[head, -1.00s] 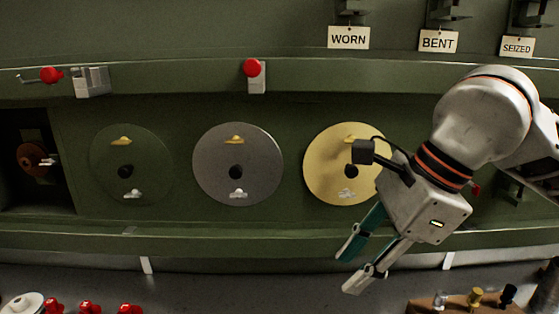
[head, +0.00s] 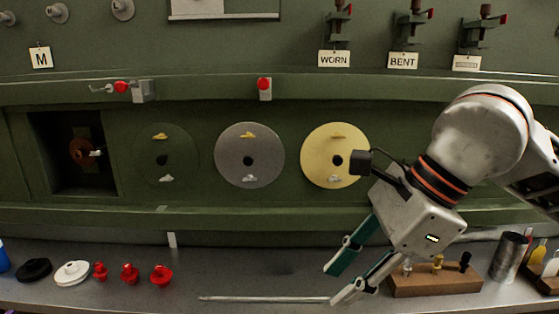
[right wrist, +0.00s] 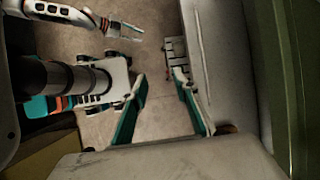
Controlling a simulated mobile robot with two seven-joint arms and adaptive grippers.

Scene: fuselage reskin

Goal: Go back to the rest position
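My right gripper (head: 335,285) hangs at the lower right of the head view, pointing down and left, in front of the workbench's front area. Its two teal-and-grey fingers are apart with nothing between them. The right wrist view also shows these fingers (right wrist: 160,82) apart and empty above the floor. My left gripper is outside the head view. A white and teal part of my other arm (right wrist: 125,30) shows at the top left of the right wrist view, too small and dark to tell its finger state.
A green panel holds a dark disc (head: 165,148), a grey disc (head: 235,172) and a yellow disc (head: 320,170). A thin rod (head: 262,299) lies on the grey bench (head: 225,265). Red knobs (head: 130,273) stand at left.

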